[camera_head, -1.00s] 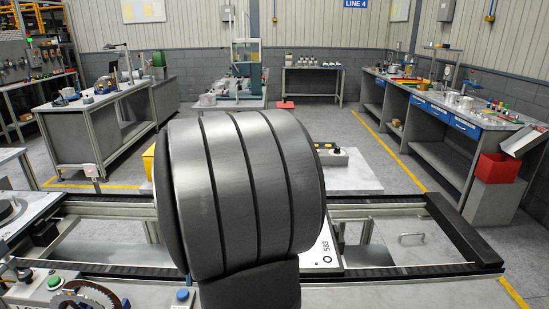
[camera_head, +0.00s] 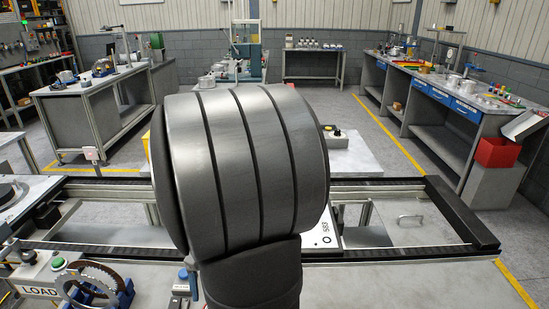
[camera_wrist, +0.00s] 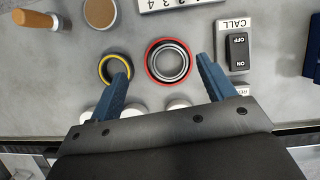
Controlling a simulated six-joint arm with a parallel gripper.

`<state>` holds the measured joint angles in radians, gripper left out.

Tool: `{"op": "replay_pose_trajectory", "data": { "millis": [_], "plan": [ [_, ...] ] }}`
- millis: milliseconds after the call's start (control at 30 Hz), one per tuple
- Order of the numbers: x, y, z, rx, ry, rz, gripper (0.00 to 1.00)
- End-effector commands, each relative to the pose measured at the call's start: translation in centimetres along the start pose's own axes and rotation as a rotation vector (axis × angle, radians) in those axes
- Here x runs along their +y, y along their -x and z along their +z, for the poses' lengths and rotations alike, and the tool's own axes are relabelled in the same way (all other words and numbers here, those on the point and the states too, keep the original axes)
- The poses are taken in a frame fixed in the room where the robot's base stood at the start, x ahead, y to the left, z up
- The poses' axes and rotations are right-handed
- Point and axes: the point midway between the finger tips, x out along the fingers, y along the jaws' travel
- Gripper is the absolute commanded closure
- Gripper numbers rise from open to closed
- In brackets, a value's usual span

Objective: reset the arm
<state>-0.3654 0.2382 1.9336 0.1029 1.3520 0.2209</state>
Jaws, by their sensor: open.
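My gripper (camera_wrist: 168,82) shows in the wrist view with its two blue fingers spread apart and nothing held between them. It points at a grey worktop (camera_wrist: 55,95). A red-rimmed metal ring (camera_wrist: 150,64) lies beyond and between the fingertips. A yellow-and-black ring (camera_wrist: 103,70) lies by the left fingertip. In the head view my own arm fills the middle and hides the gripper and much of the conveyor behind it.
A black CALL switch (camera_wrist: 238,52) sits by the right finger. A wooden-handled tool (camera_wrist: 35,17) lies at the upper left. The conveyor frame (camera_head: 458,215) crosses the head view. A toothed ring (camera_head: 95,283) stands in a blue holder at the lower left.

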Motion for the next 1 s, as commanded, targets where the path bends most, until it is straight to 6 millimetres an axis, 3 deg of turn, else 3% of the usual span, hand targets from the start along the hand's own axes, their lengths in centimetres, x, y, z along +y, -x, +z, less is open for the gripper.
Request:
{"op": "replay_pose_trajectory", "data": {
  "millis": [200, 700, 1000],
  "plan": [
    [3.8, 1.7, 1.6, 0.002, -0.007, -0.002, 0.24],
    [11.0, 5.1, 4.8, 0.0, -0.007, -0.001, 0.24],
    [14.8, 8.3, 1.2, -0.002, -0.12, -0.049, 0.24]
  ]
}}
